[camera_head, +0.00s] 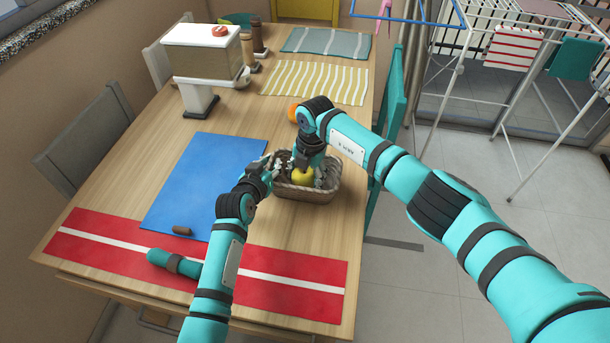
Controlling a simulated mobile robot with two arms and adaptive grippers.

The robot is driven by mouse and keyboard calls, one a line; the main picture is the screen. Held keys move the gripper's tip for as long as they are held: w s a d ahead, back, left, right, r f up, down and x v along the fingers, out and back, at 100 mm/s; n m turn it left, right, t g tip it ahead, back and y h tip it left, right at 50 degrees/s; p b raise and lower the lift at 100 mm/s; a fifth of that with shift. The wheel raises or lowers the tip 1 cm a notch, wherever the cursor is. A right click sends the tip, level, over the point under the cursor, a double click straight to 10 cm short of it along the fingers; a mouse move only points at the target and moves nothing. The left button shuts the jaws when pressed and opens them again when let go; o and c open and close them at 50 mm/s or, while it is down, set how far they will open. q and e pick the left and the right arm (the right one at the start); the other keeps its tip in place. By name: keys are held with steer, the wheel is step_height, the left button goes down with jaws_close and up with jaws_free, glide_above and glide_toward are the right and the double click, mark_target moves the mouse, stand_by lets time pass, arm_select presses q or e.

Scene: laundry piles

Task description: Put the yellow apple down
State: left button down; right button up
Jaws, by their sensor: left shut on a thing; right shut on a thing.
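The yellow apple (303,176) is at the wicker basket (310,194), between the fingers of my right gripper (303,172). The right gripper points down over the basket and is shut on the apple. Whether the apple touches the basket's bottom is hidden. My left gripper (268,168) is at the basket's left rim and looks shut on it; its fingertips are small and partly hidden.
The basket stands on a wooden table (330,232). A blue mat (195,185) lies left, a red striped mat (300,285) in front with a brown object (181,231) near it. An orange object (292,113) is behind my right wrist. A boxy stand (201,60) is at the back.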

mark_target(310, 171)
steer(key=o, duration=1.3)
steer(key=shift+f, duration=0.1)
steer(key=shift+c, duration=0.2)
steer(key=r, duration=0.4)
steer(key=d+r, duration=0.1)
steer(key=r, duration=0.7)
steer(key=shift+s+d+r, duration=0.1)
steer(key=shift+s+d, duration=0.05)
steer(key=shift+s, duration=0.15)
arm_select(q)
steer(key=c, duration=1.4)
jaws_free()
